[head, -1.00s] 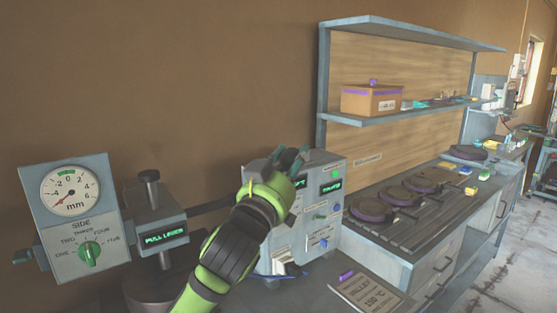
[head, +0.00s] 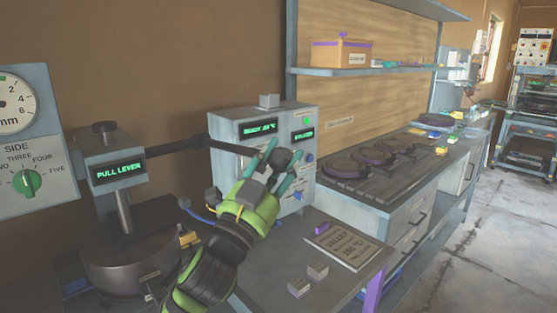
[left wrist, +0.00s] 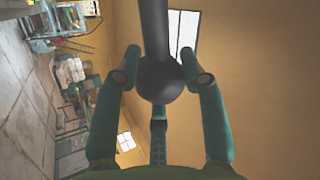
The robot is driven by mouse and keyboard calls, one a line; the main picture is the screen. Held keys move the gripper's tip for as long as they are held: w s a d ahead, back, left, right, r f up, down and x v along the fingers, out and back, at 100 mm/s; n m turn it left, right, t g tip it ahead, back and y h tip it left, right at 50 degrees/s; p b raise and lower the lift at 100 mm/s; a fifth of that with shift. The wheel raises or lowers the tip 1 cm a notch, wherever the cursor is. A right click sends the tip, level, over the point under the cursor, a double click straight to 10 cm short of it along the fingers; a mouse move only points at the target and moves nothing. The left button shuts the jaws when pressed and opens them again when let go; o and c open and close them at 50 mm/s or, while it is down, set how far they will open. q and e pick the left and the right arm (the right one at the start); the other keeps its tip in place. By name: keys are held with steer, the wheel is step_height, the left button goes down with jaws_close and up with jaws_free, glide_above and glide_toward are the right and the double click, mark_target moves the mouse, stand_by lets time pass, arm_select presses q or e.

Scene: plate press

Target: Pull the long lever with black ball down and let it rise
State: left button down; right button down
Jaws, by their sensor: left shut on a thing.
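The long dark lever (head: 222,147) runs right from the press head (head: 112,165), sloping slightly downward. Its black ball (head: 280,159) is at the far end and sits between the teal fingers of my left gripper (head: 277,165), which is shut on it. In the left wrist view the black ball (left wrist: 160,82) lies between the fingertips of my left gripper (left wrist: 161,76), with the rod running up from it. My right gripper is not in view.
A grey control box (head: 255,125) with green displays stands behind the gripper. A dial gauge (head: 15,105) is at the left edge. A sign plate (head: 345,245) and two small blocks (head: 308,279) lie on the bench. Round purple-edged plates (head: 350,166) lie further right.

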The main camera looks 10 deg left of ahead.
arm_select(q)
steer(key=shift+r, duration=0.25)
steer(key=c, duration=0.7)
jaws_free()
steer(key=shift+w, duration=0.1)
steer(key=shift+f, duration=0.1)
steer(key=shift+s+a+f, duration=0.1)
steer(key=shift+s+f, duration=0.25)
steer(key=v, duration=1.1)
steer(key=shift+a, duration=0.1)
